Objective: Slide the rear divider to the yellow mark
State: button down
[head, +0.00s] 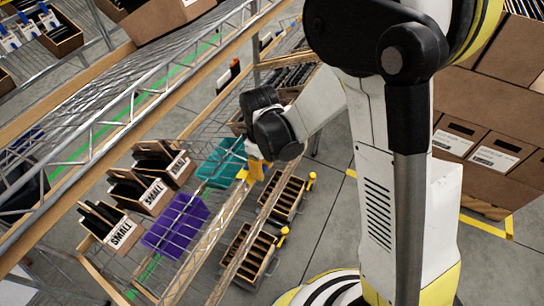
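My arm reaches down to the left over a wire rack, and my gripper (253,171) appears as small yellow parts at its end, beside the teal bin. Its fingers are too small and partly hidden to tell their opening. Two wooden boxes with inner dividers, a nearer one (233,261) and a farther one (296,185), sit right of the rack. I cannot tell which divider is the rear one, or which yellow piece is the mark.
Tilted cartons labelled SMALL (122,232) stand on the rack at left, next to a purple bin (149,238). The teal bin (208,174) lies farther back. Wood-edged rack rails (205,243) run between. Stacked brown cartons (480,106) fill the right.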

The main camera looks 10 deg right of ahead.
jog(key=shift+s+a, duration=0.3)
jog(key=shift+s, duration=0.2)
jog(key=shift+s+a, duration=0.3)
jog(key=shift+s, duration=0.2)
jog(key=c, duration=1.1)
grip_release()
notch_tip(320, 180, up, 12)
jog(key=shift+r, duration=0.1)
